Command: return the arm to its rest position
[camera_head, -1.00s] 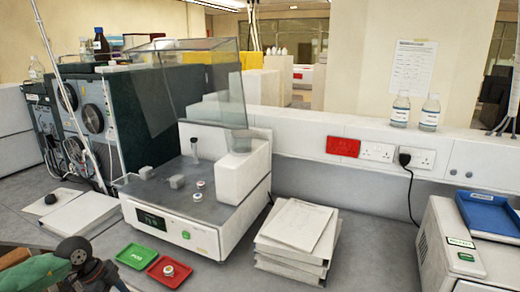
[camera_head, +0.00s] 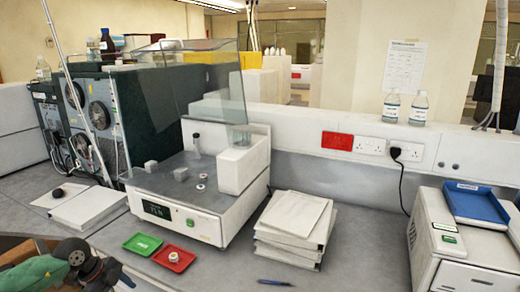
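Neither of my grippers can be made out in the head view. A dark jointed shape with a green part (camera_head: 75,258) fills the lower left corner; I cannot tell whether it is part of my arm. A white instrument (camera_head: 205,225) with a lit display stands in the middle of the bench. Small round white pieces (camera_head: 200,187) lie on its grey top. In front of it are a green tray (camera_head: 143,244) and a red tray (camera_head: 164,265). A small white round piece (camera_head: 173,257) lies in the red tray.
A paper stack (camera_head: 295,225) stands right of the instrument, with a blue pen (camera_head: 275,283) in front. A white machine with a blue tray (camera_head: 480,203) is at the right. A clear raised panel (camera_head: 205,90) stands above the instrument. The front middle bench is mostly clear.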

